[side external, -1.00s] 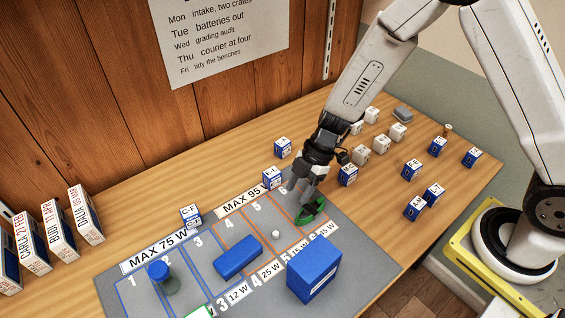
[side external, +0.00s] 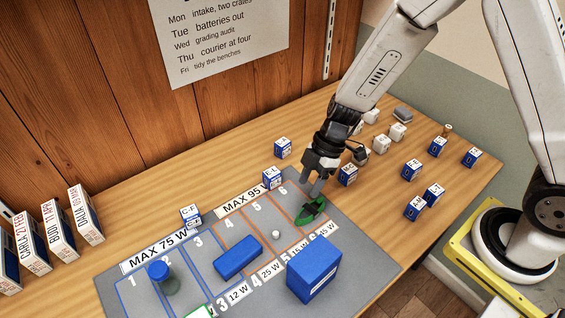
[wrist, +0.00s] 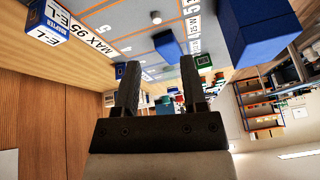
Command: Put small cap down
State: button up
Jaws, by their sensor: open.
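A small white round piece, which may be the small cap (side external: 276,234), rests on the grey mat (side external: 190,263) in lane 5. It also shows in the wrist view (wrist: 156,17), beyond my fingertips. My gripper (side external: 313,192) is over lane 6, to the right of and above the white piece, apart from it. Its two fingers stand apart with nothing seen between them, also in the wrist view (wrist: 158,68). A green oval piece with a dark middle (side external: 312,212) lies in lane 6 just below the fingertips; whether they touch it I cannot tell.
A flat blue block (side external: 238,257) lies in lane 4. A large blue box (side external: 314,270) stands at the front right of the mat. Several small blue-and-white boxes (side external: 348,174) stand behind and right of my gripper.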

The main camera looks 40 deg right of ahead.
jog(key=s+d+r+m+t+h, duration=0.2)
jog(key=s+d+r+m+h, duration=0.3)
jog(key=s+d+r+m, duration=0.3)
jog(key=d+r+m, duration=0.1)
jog(key=d+m, duration=0.3)
jog(key=m, duration=0.3)
jog(key=shift+r+m+t, duration=0.3)
jog(key=shift+m+t, duration=0.1)
